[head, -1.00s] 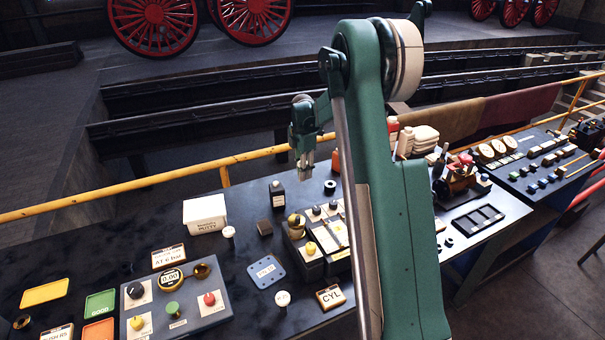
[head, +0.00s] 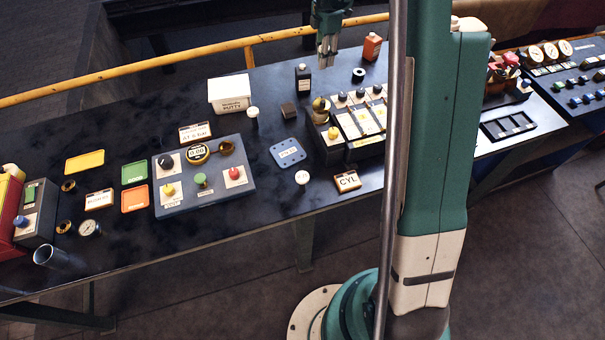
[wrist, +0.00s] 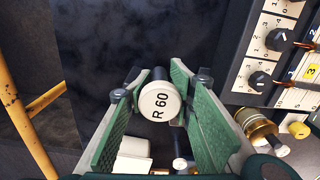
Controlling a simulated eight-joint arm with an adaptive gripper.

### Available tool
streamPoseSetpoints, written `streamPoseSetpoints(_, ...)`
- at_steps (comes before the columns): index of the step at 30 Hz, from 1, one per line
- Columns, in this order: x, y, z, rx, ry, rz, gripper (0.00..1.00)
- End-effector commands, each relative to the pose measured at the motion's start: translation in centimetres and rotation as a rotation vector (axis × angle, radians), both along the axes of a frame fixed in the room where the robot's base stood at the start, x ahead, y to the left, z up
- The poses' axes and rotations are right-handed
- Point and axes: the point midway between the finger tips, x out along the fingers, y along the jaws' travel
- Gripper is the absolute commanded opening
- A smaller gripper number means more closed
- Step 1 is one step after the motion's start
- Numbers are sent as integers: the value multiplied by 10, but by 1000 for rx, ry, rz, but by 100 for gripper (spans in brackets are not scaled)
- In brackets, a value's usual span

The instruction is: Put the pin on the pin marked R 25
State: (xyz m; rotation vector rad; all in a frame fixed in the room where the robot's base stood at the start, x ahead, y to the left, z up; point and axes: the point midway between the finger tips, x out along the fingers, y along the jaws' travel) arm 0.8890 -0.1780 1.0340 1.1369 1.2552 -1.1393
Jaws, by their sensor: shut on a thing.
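My gripper (head: 327,60) is over the back of the bench, left of my arm in the head view. In the wrist view my gripper (wrist: 158,88) has its green fingers on both sides of a dark pin (wrist: 160,100) with a white end marked R 60, and is shut on it. Two white-topped pins stand on the bench in the head view, one by the putty box (head: 253,112) and one near the CYL sign (head: 302,178). Their marks are too small to read, so I cannot tell which is R 25.
The white putty box (head: 229,94), a dark bottle (head: 303,77) and an orange bottle (head: 372,47) stand near the back. A switch panel (head: 345,137), a blue plate (head: 288,152) and a control box (head: 205,190) are in front. A yellow rail (head: 200,58) runs behind.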

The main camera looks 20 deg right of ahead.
Motion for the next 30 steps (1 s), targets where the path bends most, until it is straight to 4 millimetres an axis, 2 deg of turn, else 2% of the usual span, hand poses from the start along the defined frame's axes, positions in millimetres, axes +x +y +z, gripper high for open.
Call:
streamPoseSetpoints(12,-67,65,33,0,3,21,0)
streamPoseSetpoints(30,-176,140,62,0,6,48,0)
